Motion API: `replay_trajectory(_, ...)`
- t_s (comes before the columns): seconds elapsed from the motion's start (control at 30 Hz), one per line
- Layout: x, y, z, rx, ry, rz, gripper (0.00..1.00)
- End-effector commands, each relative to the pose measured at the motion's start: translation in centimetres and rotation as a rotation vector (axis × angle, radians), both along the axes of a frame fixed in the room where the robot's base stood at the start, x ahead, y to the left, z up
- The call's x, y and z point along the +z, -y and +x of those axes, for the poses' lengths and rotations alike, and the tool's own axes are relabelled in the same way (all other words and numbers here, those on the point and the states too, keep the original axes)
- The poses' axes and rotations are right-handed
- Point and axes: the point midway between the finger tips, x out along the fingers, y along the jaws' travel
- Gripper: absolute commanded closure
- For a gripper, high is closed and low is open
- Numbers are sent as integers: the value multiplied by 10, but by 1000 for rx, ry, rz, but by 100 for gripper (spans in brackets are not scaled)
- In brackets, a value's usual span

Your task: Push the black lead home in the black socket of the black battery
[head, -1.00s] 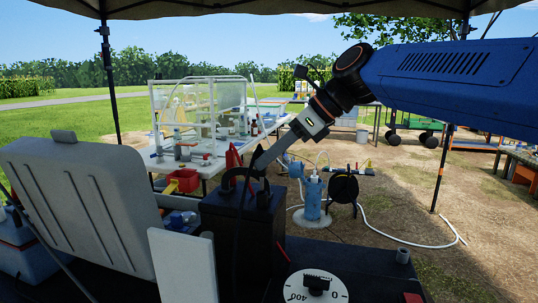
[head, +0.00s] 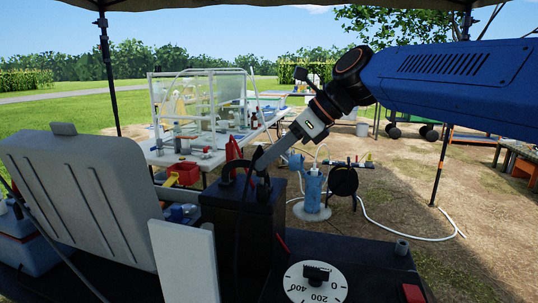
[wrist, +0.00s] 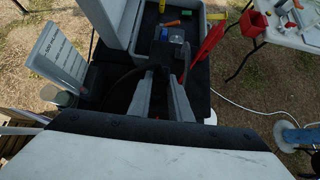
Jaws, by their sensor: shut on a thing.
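The black battery (head: 262,235) is a dark upright box on the black deck in the head view. My gripper (head: 258,168) reaches down from the upper right to its top, with the fingers shut on the black lead (head: 240,240). The lead's cable hangs down the battery's front face. Dark fittings stand on the battery top at the fingertips. The black socket is hidden by them and the fingers, so I cannot tell how deep the plug sits. In the wrist view my gripper (wrist: 162,78) has its two grey fingers close together over dark parts, with the plug barely visible.
A grey case lid (head: 85,195) stands left of the battery, with a white panel (head: 182,262) in front. A dial (head: 315,283) lies at the front right. A red part (wrist: 208,40) stands close to the fingers. The deck right of the battery is mostly clear.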

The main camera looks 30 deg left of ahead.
Motion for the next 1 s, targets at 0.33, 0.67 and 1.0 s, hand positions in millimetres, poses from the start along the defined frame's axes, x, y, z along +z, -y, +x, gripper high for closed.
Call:
replay_trajectory(0.33, -7, 0, 0, 0, 0, 0, 100)
replay_trajectory(0.67, -14, 0, 0, 0, 0, 0, 100)
replay_trajectory(1.0, -17, 0, 0, 0, 0, 0, 60)
